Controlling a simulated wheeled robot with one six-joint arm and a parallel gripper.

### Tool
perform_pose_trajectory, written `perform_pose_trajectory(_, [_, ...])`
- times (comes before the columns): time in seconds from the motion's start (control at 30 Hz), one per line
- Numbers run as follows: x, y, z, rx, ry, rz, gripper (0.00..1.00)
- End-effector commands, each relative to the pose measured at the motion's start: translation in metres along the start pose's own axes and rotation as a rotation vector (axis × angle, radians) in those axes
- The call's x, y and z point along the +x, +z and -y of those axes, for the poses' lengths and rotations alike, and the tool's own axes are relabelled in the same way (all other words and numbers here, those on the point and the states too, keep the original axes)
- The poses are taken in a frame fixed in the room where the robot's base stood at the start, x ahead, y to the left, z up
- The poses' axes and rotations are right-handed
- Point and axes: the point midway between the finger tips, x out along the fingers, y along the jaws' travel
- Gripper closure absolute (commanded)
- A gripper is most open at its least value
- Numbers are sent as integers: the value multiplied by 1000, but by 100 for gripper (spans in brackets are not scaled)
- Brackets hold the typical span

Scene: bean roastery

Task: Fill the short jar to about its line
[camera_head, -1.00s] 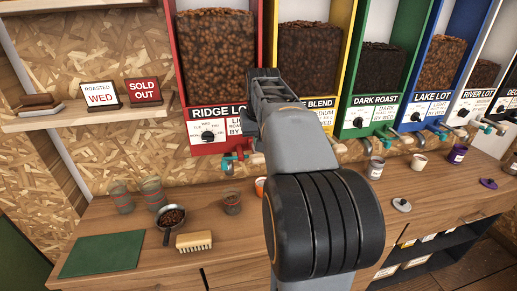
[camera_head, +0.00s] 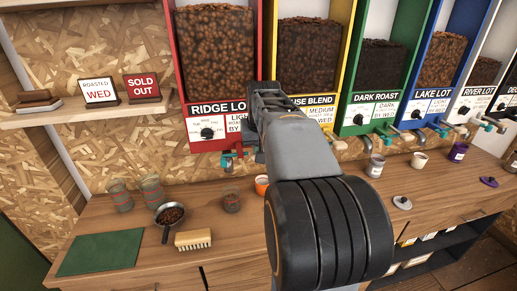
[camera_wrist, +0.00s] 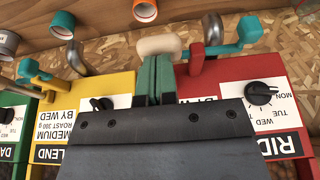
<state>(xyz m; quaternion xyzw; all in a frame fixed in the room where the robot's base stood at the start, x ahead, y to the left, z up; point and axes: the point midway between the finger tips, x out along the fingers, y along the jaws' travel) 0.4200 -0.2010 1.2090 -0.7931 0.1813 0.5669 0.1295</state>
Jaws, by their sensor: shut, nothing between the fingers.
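A small clear jar (camera_head: 231,203) with dark contents stands on the counter below the red RIDGE LOT dispenser (camera_head: 215,65); its line is too small to make out. Two taller jars (camera_head: 121,196) with reddish bands stand further left. My gripper (camera_head: 265,92) is raised in front of the dispensers, between the red and yellow ones. In the wrist view its green fingers (camera_wrist: 155,78) are shut and empty, close to a cream knob (camera_wrist: 158,44) beside the red tap (camera_wrist: 205,55). I cannot tell whether they touch the knob.
A metal pan of beans (camera_head: 170,213), a brush (camera_head: 193,239) and a green mat (camera_head: 101,252) lie on the left of the counter. An orange cup (camera_head: 262,186) stands partly behind my arm. More dispensers and cups line the right. A SOLD OUT sign (camera_head: 142,87) sits on the shelf.

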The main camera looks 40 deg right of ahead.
Motion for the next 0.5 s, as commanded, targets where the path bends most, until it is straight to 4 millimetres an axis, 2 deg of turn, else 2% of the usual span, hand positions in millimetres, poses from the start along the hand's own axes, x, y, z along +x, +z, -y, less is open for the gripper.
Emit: perform_pose_trajectory(0.5, [23, 12, 0, 1, 0, -154, 100])
